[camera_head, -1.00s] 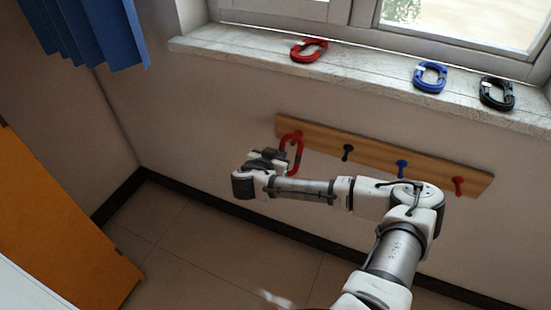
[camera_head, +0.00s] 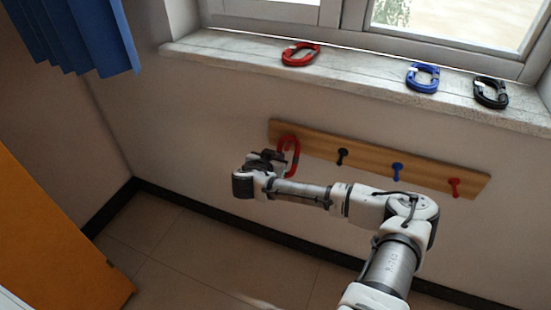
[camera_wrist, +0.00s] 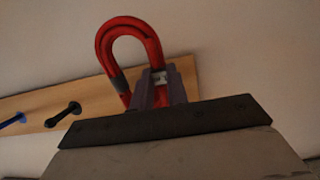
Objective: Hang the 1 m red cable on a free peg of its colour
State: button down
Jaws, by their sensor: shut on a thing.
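A red cable loop (camera_head: 291,146) is held in my gripper (camera_head: 266,160) at the left end of the wooden peg board (camera_head: 370,157). In the wrist view the red cable (camera_wrist: 133,31) rises as a loop above my gripper (camera_wrist: 158,88), which is shut on one side of it by a white label. Any peg behind the loop is hidden, so I cannot tell whether the loop is around one. Along the board to the right are a black peg (camera_head: 342,156), a blue peg (camera_head: 397,170) and a bare red peg (camera_head: 454,186).
The window sill (camera_head: 370,79) above the board holds another red cable (camera_head: 300,54), a blue cable (camera_head: 423,77) and a black cable (camera_head: 491,92). A blue curtain (camera_head: 72,40) hangs at the left. An orange panel (camera_head: 50,235) stands at lower left.

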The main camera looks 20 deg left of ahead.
dwell(0.4)
jog(key=c, duration=1.3)
grip_release()
